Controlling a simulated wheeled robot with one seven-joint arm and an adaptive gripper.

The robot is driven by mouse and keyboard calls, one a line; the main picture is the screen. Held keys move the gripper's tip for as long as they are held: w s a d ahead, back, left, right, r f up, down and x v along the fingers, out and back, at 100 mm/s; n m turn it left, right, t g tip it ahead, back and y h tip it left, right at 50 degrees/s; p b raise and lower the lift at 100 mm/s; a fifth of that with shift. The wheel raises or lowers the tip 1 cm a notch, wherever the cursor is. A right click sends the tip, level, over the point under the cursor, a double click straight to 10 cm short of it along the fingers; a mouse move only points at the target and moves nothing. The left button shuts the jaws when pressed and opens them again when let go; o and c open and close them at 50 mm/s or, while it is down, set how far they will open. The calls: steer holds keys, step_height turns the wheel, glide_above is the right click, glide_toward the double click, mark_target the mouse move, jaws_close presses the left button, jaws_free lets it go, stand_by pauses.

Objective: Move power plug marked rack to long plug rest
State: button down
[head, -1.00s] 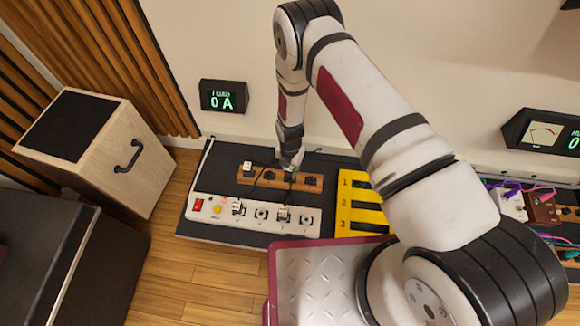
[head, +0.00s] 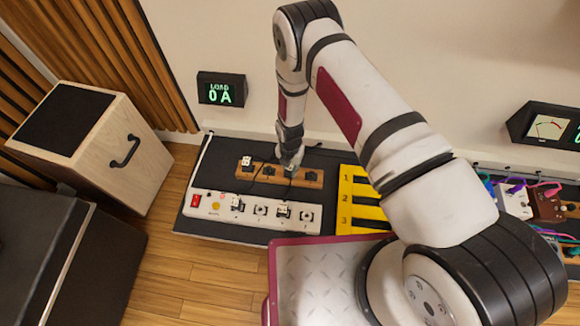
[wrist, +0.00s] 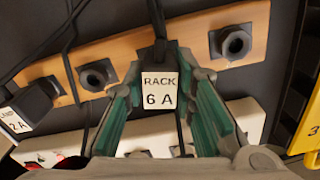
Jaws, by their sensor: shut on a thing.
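The rack plug (wrist: 158,90) is dark, with a white label reading RACK 6 A, in the wrist view. My gripper (wrist: 158,68) is shut on it, with a teal-lined finger on each side. The long plug rest (head: 245,171) is a wooden bar with dark round holders behind the white power strip. In the head view my gripper (head: 290,167) is over the right half of this bar. In the wrist view the plug is in front of the bar (wrist: 190,42), between two empty holders. I cannot tell whether it is seated; my fingers hide its lower end.
The white power strip (head: 250,210) lies in front, with a red switch and plugs in some sockets. Another white-labelled plug (head: 246,161) sits at the bar's left end. A yellow numbered rack (head: 346,205) stands to the right. Thin dark cables run around the bar.

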steer(key=c, duration=1.2)
jaws_free()
steer(key=shift+c, duration=0.2)
step_height(320, 180, up, 12)
